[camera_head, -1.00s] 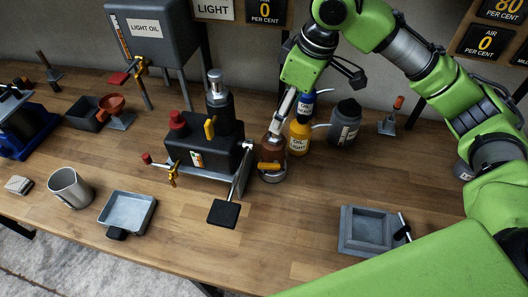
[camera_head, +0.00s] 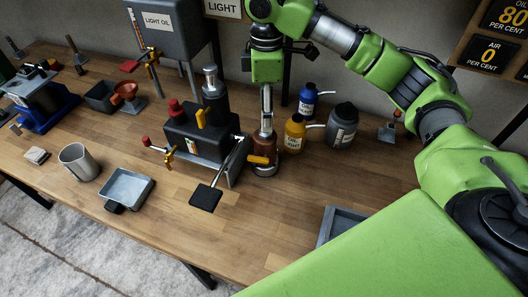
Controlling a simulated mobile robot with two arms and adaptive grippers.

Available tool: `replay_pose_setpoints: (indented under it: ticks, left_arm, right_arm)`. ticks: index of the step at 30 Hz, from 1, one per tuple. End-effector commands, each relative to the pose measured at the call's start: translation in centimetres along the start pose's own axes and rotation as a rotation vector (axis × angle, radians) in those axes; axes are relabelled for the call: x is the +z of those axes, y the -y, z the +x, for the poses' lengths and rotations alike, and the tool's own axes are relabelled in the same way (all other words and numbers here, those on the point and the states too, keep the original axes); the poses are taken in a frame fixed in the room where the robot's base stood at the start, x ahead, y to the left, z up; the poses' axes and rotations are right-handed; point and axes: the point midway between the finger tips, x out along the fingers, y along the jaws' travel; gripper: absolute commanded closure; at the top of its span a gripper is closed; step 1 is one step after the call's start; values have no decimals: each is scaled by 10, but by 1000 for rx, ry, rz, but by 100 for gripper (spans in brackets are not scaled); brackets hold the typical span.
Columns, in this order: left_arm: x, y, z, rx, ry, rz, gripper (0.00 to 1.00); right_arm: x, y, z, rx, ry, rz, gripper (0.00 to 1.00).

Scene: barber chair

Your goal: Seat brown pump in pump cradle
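The brown pump (camera_head: 264,151), a small round body with a yellow-orange lever, stands upright on the bench just right of the black machine (camera_head: 200,140). My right gripper (camera_head: 266,122) comes down from above, directly over the pump's top. Its fingers are narrow and merge with the pump's top, so I cannot tell whether they grip it. A grey square block with a recess (camera_head: 338,222), possibly the pump cradle, is at the lower right, mostly hidden behind my green body part. My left gripper is not in view.
A yellow bottle (camera_head: 294,134), a blue bottle (camera_head: 308,102) and a dark grey can (camera_head: 342,128) stand close right of the pump. A black pad on a lever (camera_head: 206,197) juts out in front. The bench is clear between pump and grey block.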

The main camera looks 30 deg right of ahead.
Motion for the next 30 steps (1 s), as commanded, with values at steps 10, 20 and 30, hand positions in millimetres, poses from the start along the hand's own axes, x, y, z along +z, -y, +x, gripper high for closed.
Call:
replay_pose_setpoints:
  ticks: [10,20,30]
  left_arm:
    - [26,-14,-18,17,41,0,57]
    - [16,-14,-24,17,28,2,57]
    - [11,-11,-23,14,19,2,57]
  right_arm:
    - [-2,7,30,-2,2,0,39]
    - [-3,8,63,2,-1,0,39]
    - [-3,8,63,2,-1,0,85]
